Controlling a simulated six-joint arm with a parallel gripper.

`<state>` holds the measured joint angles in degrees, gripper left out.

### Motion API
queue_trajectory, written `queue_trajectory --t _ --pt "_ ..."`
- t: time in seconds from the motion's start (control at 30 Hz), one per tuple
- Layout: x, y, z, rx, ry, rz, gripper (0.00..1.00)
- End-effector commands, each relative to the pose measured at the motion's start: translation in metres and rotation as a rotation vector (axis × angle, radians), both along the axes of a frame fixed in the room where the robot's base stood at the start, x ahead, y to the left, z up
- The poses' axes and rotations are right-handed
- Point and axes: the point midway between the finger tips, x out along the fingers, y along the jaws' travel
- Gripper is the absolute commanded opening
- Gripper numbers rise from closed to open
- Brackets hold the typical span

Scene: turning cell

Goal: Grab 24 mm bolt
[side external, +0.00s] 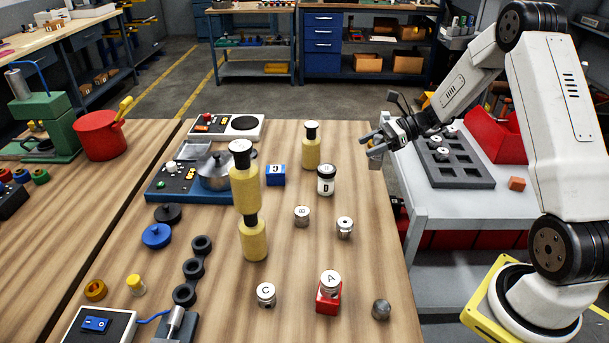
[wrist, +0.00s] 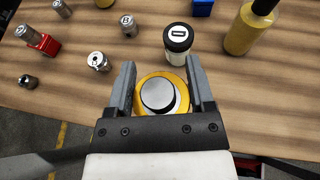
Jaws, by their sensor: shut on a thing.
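My gripper (side external: 369,142) is above the table's right edge. In the wrist view its two fingers (wrist: 160,85) flank a round thing with a light grey top, a dark band and a yellow rim (wrist: 158,97); it is shut on this thing. Its side is hidden, and I cannot tell from its top whether it is the 24 mm bolt. Metal cylinders marked A (side external: 330,283), B (side external: 302,216) and C (side external: 266,294) are on the table, A on a red block. A cylinder with a dark centre mark (side external: 345,228) and a plain one (side external: 381,309) stand nearby.
A white jar marked D (side external: 326,183) and a yellow bottle (side external: 311,150) stand left of my gripper. Other yellow bottles (side external: 254,242) stand mid-table. A grey tray with square pockets (side external: 470,183) lies on the right cart.

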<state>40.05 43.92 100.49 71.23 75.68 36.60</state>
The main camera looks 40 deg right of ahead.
Motion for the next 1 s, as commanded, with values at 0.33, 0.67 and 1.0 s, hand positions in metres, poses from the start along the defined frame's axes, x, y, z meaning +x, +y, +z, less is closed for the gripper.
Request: queue_trajectory --t 0.33,0.67,1.0 --pt "-0.051 0.015 0.028 -0.001 -0.003 -0.001 0.0" --pt "-0.082 0.024 0.041 0.0 -0.002 0.0 0.0" --pt "-0.09 0.026 0.045 0.0 -0.002 0.001 0.0"
